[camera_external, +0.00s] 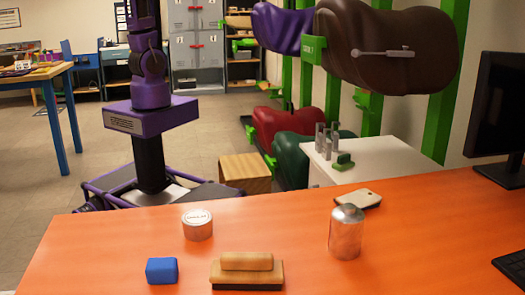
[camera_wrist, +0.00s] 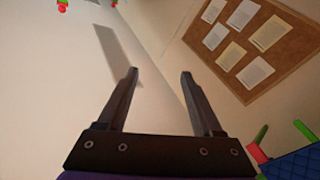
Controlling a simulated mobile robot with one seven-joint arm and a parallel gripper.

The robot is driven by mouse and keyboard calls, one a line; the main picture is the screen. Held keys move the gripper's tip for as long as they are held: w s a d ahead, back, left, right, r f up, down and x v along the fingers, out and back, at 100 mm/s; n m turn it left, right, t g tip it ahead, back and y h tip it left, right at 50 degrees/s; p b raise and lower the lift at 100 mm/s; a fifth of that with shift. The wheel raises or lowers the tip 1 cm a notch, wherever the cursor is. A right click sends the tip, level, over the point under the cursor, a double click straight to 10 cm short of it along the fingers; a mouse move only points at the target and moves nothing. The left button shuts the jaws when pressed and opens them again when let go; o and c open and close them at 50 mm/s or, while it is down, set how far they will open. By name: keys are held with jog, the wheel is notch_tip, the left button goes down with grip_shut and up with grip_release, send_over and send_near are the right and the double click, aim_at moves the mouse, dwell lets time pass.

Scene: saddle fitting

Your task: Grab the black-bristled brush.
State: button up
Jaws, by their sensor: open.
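The black-bristled brush (camera_external: 247,268) lies on the orange table (camera_external: 120,230) near the front edge of the external view. It has a light wooden body with a raised wooden grip, and the dark bristles show below, facing down. My gripper (camera_wrist: 160,72) is open and empty in the wrist view, its two dark fingers apart and pointing at a wall. In the external view my purple arm runs up out of the picture behind the table, so the gripper does not show there. The brush is not in the wrist view.
A blue block (camera_external: 162,270) lies left of the brush. A round tin (camera_external: 197,224) stands behind it, and a metal canister (camera_external: 346,232) stands to the right. A pale flat object (camera_external: 358,199) lies behind the canister. A monitor (camera_external: 500,105) and keyboard (camera_external: 513,266) are at far right.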

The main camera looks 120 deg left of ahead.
jog(key=s+a+r+n+t+h, duration=0.1)
jog(key=a+r+n, duration=0.2)
jog(key=a+r, duration=0.25)
jog(key=w+f+m+g+b, duration=0.1)
jog(key=w+f+m+g, duration=0.15)
jog(key=w+f, duration=0.5)
jog(key=w+f+m+g+b, duration=0.15)
jog(key=w+f+m, duration=0.25)
jog(key=f, duration=0.6)
jog(key=w+d+f+m+g, duration=0.2)
jog(key=d+f, duration=0.1)
jog(key=f, duration=0.5)
jog(key=w+d+f+m+g, duration=0.2)
jog(key=w+f, duration=0.1)
jog(key=f, duration=0.6)
jog(key=m+y+b, duration=0.4)
jog(key=m+y, duration=0.7)
jog(key=m, duration=1.4)
send_near(237, 255)
jog(key=shift+g, duration=0.4)
jog(key=x, duration=0.4)
jog(key=b+x, duration=0.1)
jog(key=x, duration=0.3)
jog(key=b+x, duration=0.1)
jog(key=x, duration=0.3)
jog(key=shift+w+r, duration=0.15)
jog(key=shift+r, duration=0.1)
grip_shut()
jog(key=shift+d, duration=0.1)
